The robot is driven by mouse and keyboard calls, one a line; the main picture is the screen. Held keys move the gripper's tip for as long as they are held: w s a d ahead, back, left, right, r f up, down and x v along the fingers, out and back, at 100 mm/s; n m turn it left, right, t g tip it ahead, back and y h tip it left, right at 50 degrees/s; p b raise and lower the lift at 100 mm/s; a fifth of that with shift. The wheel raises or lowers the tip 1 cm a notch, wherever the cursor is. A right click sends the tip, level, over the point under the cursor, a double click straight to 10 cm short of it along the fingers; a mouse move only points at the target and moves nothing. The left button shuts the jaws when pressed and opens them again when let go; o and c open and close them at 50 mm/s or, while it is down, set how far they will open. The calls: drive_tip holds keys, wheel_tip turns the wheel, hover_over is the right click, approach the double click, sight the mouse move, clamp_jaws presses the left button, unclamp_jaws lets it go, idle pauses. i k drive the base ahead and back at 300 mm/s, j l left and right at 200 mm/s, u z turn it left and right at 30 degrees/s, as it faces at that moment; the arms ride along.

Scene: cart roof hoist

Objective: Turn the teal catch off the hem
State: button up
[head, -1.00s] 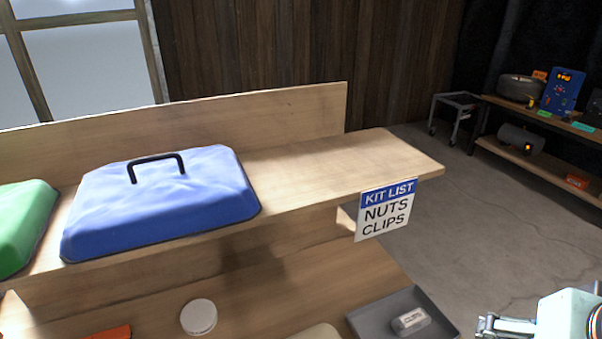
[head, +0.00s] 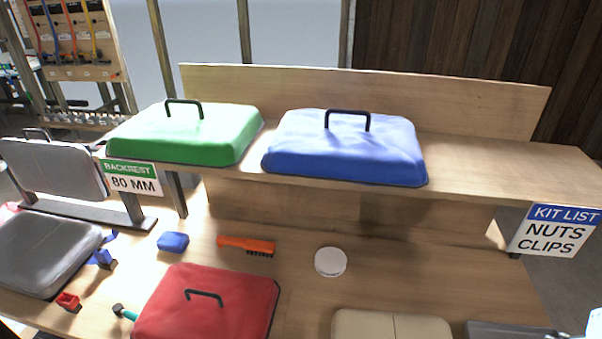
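I cannot make out a teal catch or a hem for certain. A small tool with a teal part and a dark head (head: 124,312) lies at the bench's front left, beside a red padded cushion (head: 215,312) with a black handle. On the raised shelf sit a green cushion (head: 185,138) and a blue cushion (head: 345,155), each with a black handle; no catch shows on them. Only a pale sliver of my arm and a bit of metal show at the lower right corner. My gripper's fingers are not clear there.
A grey padded seat (head: 45,255) and backrest (head: 55,168) stand at left. An orange brush (head: 246,245), white round lid (head: 330,262), blue block (head: 173,242) and beige pad (head: 390,325) lie on the bench. A kit list sign (head: 553,231) hangs at right.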

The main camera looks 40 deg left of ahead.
sight(128, 314)
drive_tip(key=u, duration=2.9)
drive_tip(key=i+j+u, duration=0.15)
drive_tip(key=i, duration=0.15)
drive_tip(key=i+j+u, duration=0.15)
drive_tip(key=j+z, duration=0.3)
drive_tip(key=i+l+u, duration=0.15)
drive_tip(key=u, duration=0.2)
drive_tip(key=l, duration=0.1)
